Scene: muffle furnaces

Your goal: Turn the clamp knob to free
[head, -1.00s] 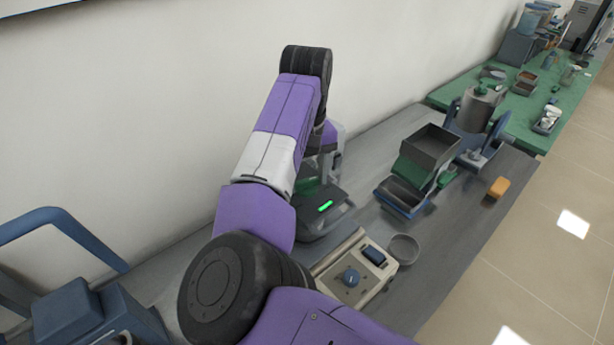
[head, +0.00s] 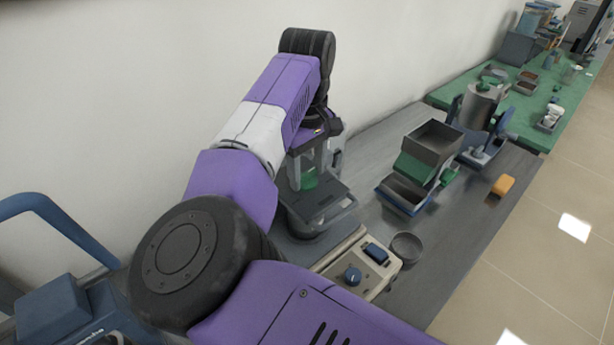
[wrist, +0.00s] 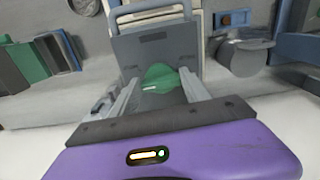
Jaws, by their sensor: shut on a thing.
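The green clamp knob (head: 309,181) sits on top of a dark grey device (head: 322,207) near the wall. My gripper (head: 306,171) reaches down over it with a finger on either side. In the wrist view the green knob (wrist: 160,77) lies between the two pale fingers of my gripper (wrist: 160,82), and a short white mark shows on it. The gripper is shut on the knob. The contact points and the knob's underside are partly hidden by the fingers.
Stacked trays (head: 433,143), a clamped metal cylinder (head: 478,107) and an orange block (head: 503,186) lie to the right. The front right of the bench is clear.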

